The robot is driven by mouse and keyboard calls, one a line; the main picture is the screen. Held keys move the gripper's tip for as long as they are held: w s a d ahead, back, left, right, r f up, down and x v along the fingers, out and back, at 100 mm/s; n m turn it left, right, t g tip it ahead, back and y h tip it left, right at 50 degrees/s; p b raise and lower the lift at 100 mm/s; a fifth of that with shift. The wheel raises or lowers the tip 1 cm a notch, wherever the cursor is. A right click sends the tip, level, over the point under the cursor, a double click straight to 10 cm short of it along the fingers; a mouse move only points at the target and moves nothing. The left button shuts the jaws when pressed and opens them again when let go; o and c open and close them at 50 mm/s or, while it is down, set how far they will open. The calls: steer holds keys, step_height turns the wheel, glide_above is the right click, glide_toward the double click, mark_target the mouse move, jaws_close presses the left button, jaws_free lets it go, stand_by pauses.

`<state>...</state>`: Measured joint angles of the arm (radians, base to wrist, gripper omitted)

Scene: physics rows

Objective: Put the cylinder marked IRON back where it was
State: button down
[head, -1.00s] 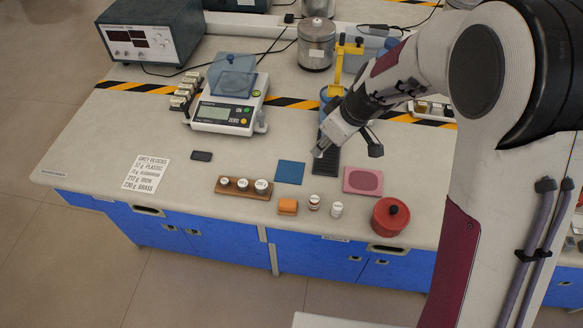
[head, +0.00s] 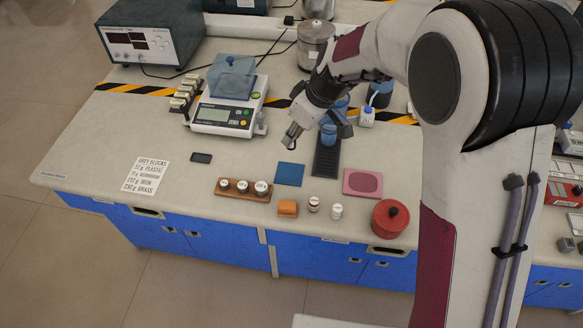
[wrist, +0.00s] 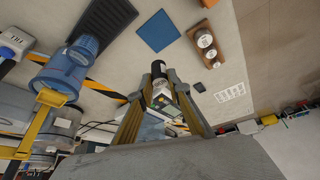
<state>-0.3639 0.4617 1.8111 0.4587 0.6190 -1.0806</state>
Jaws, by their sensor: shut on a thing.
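My gripper (head: 291,138) is raised above the bench, behind the blue mat. In the wrist view its two fingers (wrist: 160,78) are shut on a small dark cylinder (wrist: 158,68) with a pale marked part. I cannot read its marking, and the fingers hide its sides. A wooden block (head: 229,193) lies near the front of the bench, left of the blue mat. Three white-topped grey cylinders (head: 242,186) of rising size stand in it. The block also shows in the wrist view (wrist: 194,31), ahead and right of the gripper. Their markings are too small to read.
A blue mat (head: 289,174), orange block (head: 288,207), two small jars (head: 314,204), pink pad (head: 362,182) and red pot (head: 390,217) stand around. The covered balance (head: 222,118) is left of the gripper. Blue beakers (head: 328,132) stand close right. Bench between balance and mat is clear.

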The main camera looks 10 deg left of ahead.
mark_target(293, 148)
steer(key=shift+f, duration=3.1)
steer(key=shift+f, duration=0.1)
steer(key=shift+f, duration=1.8)
steer(key=shift+f, duration=0.15)
steer(key=c, duration=1.9)
jaws_free()
steer(key=v, duration=1.2)
